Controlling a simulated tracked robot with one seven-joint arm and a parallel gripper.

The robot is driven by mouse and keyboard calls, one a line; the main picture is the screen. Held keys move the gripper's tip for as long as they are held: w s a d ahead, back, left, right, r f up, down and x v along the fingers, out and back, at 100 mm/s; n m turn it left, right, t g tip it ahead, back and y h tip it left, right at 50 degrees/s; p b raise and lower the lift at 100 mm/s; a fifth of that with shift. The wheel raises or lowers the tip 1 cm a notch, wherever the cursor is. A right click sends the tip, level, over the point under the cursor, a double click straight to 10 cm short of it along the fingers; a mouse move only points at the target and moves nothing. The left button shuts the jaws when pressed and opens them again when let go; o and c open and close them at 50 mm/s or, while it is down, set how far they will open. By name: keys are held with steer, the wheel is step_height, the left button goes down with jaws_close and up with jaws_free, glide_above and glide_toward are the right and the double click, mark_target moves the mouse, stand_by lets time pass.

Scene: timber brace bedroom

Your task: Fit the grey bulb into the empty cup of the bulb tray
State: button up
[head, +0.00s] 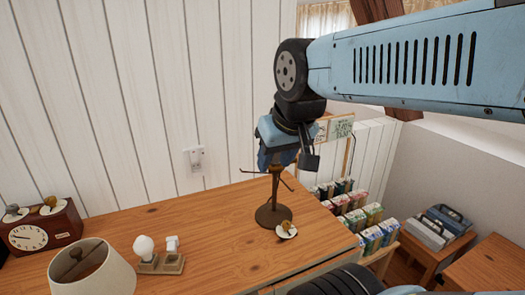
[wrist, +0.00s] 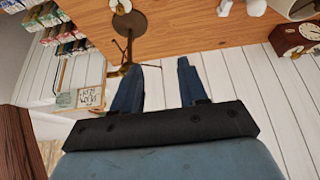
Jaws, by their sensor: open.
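The bulb tray (head: 160,266) stands on the wooden dresser top, left of centre in the head view. A round white bulb (head: 144,247) sits on its left side. A smaller pale piece stands on its right side; I cannot tell whether it is a cup or a bulb. A small greyish bulb-like piece (head: 13,210), possibly the grey bulb, rests on the clock at far left. My gripper (head: 276,166) points down over the dresser's back right, overlapping the top of a dark stand. In the wrist view my gripper (wrist: 156,76) is open, with nothing between its fingers.
The dark stand (head: 273,214) with thin arms is very close to my gripper. A white piece with a brass knob (head: 287,231) lies beside its base. The clock (head: 42,234) and lampshade (head: 92,270) are at left. The dresser middle (head: 215,225) is clear.

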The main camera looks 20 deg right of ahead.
steer(key=shift+o, duration=1.5)
steer(key=shift+w+r, duration=0.2)
steer(key=shift+w, duration=0.05)
steer(key=o, duration=0.5)
steer(key=w+d+r+m, duration=0.1)
steer(key=w, duration=0.2)
steer(key=w+d+r+m+g, duration=0.1)
steer(key=w+d+m, duration=0.1)
steer(key=w, duration=0.2)
steer(key=w+d+r+m+g, duration=0.1)
steer(key=w, duration=0.3)
steer(key=shift+d+m+h, duration=0.25)
steer(key=shift+m+h, duration=0.05)
steer(key=shift+o, duration=0.2)
steer(key=m+g, duration=0.2)
steer(key=m, duration=0.2)
glide_above(276, 156)
steer(key=w, duration=0.2)
steer(key=f, duration=0.2)
steer(key=shift+h, duration=0.3)
steer(key=f, duration=0.7)
steer(key=shift+w+d+f, duration=0.1)
steer(key=shift+w+d, duration=0.2)
steer(key=shift+d, duration=0.05)
steer(key=shift+d+f, duration=0.15)
steer(key=shift+f, duration=1.35)
steer(key=shift+d+f, duration=0.15)
steer(key=shift+f, duration=1.35)
